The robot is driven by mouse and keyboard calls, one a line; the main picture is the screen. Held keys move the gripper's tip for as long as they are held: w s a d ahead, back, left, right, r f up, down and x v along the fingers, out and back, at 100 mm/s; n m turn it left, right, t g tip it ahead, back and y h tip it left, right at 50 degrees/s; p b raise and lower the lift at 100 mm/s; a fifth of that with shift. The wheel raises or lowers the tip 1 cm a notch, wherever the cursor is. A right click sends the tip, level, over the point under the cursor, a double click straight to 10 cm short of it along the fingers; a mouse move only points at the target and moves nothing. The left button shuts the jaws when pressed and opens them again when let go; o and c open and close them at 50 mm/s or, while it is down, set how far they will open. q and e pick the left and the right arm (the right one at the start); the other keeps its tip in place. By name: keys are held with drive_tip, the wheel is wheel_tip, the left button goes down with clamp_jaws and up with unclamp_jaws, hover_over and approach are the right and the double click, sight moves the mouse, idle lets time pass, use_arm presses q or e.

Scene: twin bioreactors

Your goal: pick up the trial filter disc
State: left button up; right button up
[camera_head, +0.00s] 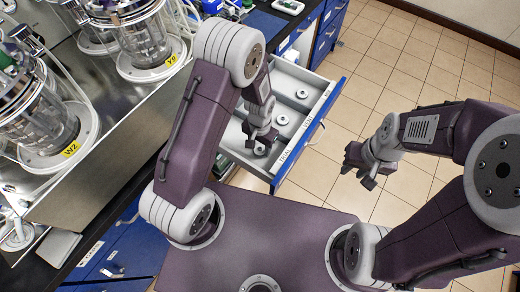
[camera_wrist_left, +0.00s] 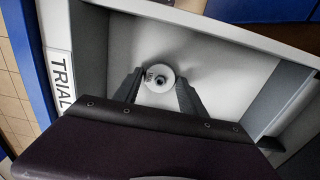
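The trial filter disc (camera_wrist_left: 160,78) is a small pale round piece with a dark centre. It lies on the floor of a drawer compartment beside the TRIAL label (camera_wrist_left: 61,78). My left gripper (camera_wrist_left: 159,92) is open, with one finger to either side of the disc in the left wrist view. Whether the fingers touch it cannot be told. In the head view my left gripper (camera_head: 262,140) reaches down into the near compartment and largely hides the disc. My right gripper (camera_head: 360,168) is out over the floor, away from the drawer, apparently open and empty.
The open drawer (camera_head: 312,128) has a blue front and dividers. Two more discs lie in its other compartments, one in the middle (camera_head: 282,120) and one farther back (camera_head: 302,94). Glass bioreactors (camera_head: 148,40) stand on the bench at left. Tiled floor is clear at right.

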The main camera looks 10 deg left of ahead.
sight(260, 148)
use_arm(q)
drive_tip(key=c, duration=0.7)
drive_tip(key=shift+c, duration=0.2)
wheel_tip(260, 148, up, 4)
drive_tip(key=shift+w+r+p, duration=0.1)
drive_tip(key=shift+p, duration=0.25)
drive_tip(key=w+d+r, duration=0.6)
drive_tip(key=w, duration=0.3)
drive_tip(key=shift+w+d+r+p, duration=0.25)
drive_tip(key=shift+r+p, duration=0.05)
drive_tip(key=shift+r, duration=0.1)
